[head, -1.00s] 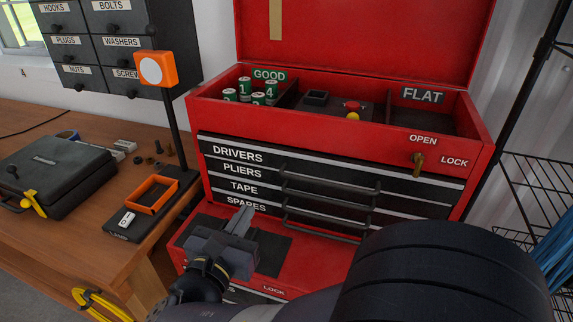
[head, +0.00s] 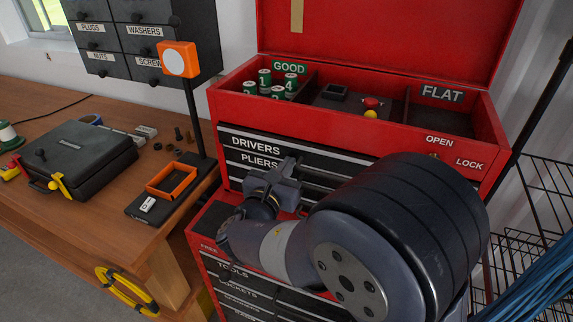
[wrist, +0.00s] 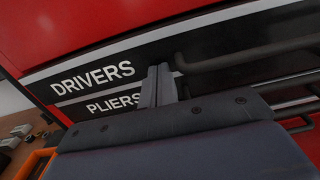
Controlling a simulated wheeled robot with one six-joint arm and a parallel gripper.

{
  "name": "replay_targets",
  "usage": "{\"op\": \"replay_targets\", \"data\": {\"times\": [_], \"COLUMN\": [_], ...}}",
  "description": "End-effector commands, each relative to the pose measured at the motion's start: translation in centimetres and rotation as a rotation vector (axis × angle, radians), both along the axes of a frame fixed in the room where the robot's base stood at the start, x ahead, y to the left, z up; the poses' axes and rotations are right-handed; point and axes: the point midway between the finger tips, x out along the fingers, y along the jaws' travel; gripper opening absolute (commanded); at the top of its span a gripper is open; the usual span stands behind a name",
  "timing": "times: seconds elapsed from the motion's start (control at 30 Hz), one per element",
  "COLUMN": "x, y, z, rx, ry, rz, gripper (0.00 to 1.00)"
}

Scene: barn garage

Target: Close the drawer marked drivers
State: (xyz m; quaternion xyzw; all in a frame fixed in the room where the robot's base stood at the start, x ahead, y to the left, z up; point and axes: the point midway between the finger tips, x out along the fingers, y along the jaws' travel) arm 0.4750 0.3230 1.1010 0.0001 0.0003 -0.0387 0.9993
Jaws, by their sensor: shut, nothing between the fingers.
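The drawer marked DRIVERS (head: 256,146) is the top black drawer of the red tool chest, with a dark bar handle. Its front looks flush or nearly flush with the drawers below; I see no clear gap. In the wrist view its label (wrist: 92,77) is at the left and its handle (wrist: 240,58) at the right. My gripper (head: 291,166) is shut and empty, with its fingers pointing at the chest front. In the wrist view the fingertips (wrist: 159,72) overlap the DRIVERS front, just left of the handle. I cannot tell whether they touch it. My arm hides the lower right drawers.
A key switch marked OPEN and LOCK is partly hidden at the right. The workbench (head: 75,215) at the left holds a black case (head: 80,155) and an orange frame (head: 171,180). A wire rack stands right.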

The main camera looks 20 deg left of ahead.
Motion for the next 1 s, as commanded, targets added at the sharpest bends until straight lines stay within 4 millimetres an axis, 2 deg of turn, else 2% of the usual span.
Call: {"op": "replay_targets", "data": {"times": [0.27, 0.5, 1.0], "x": [0.1, 2.3, 2.0], "y": [0.0, -0.2, -0.2], "z": [-0.1, -0.1, 0.1], "rx": [0.0, 0.001, 0.002], "ry": [0.0, -0.002, -0.004], "rz": [-0.001, -0.003, -0.004], "gripper": [0.0, 0.0, 0.0]}}
